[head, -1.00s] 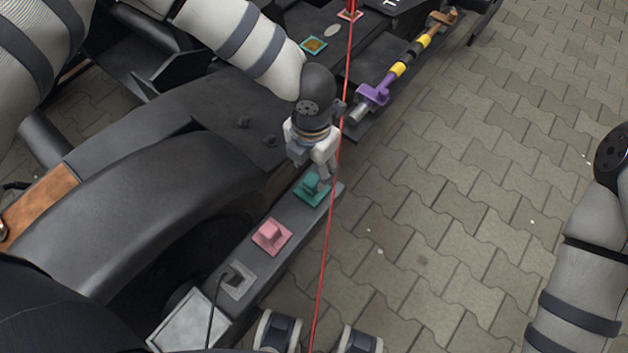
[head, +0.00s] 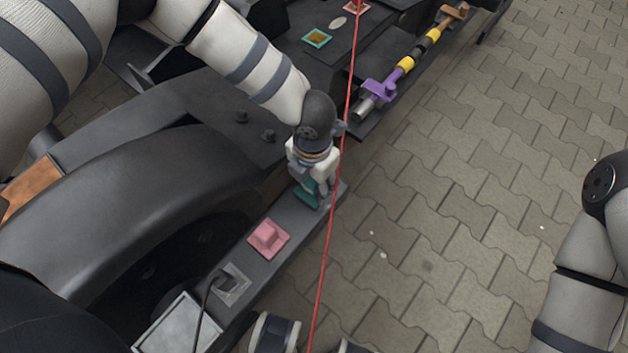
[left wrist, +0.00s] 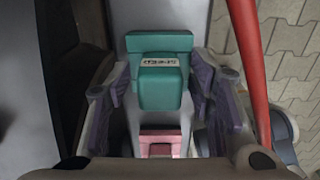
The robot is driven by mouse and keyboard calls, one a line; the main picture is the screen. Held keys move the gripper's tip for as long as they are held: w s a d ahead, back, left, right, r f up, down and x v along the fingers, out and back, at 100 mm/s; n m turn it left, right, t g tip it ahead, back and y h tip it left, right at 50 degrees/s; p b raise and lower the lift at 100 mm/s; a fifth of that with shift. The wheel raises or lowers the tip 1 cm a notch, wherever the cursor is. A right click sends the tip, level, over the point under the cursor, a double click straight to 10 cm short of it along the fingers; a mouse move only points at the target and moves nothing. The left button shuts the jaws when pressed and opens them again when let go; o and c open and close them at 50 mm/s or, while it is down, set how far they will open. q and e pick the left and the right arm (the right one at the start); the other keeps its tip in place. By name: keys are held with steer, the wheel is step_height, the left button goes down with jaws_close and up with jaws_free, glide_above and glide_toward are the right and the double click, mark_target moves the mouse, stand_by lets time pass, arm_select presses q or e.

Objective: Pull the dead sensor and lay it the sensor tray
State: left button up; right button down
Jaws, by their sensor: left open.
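A teal sensor block (head: 305,196) sits on a long dark beam, at its far end. My left gripper (head: 313,193) is over this block, pointing down and partly hiding it in the head view. In the left wrist view, the open fingers (left wrist: 160,98) stand on either side of the teal block (left wrist: 162,88), with gaps on both sides. The block has a white label with dark marks that I cannot read. A pink block (head: 268,236) sits nearer on the same beam. I cannot tell for sure which object is the sensor tray.
A red cable (head: 336,165) hangs close beside my left gripper. A grey socket with a black lead (head: 231,285) and a pale, dark-rimmed box (head: 180,325) lie at the near end. A purple clamp (head: 381,91) holds a rod.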

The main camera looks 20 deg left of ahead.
arm_select(q)
steer(key=shift+p, duration=0.3)
arm_select(e)
steer(key=shift+w+r, duration=0.2)
steer(key=shift+r, duration=0.05)
stand_by(0.4)
arm_select(q)
jaws_close()
steer(key=shift+r, duration=0.15)
arm_select(e)
steer(key=shift+r, duration=0.1)
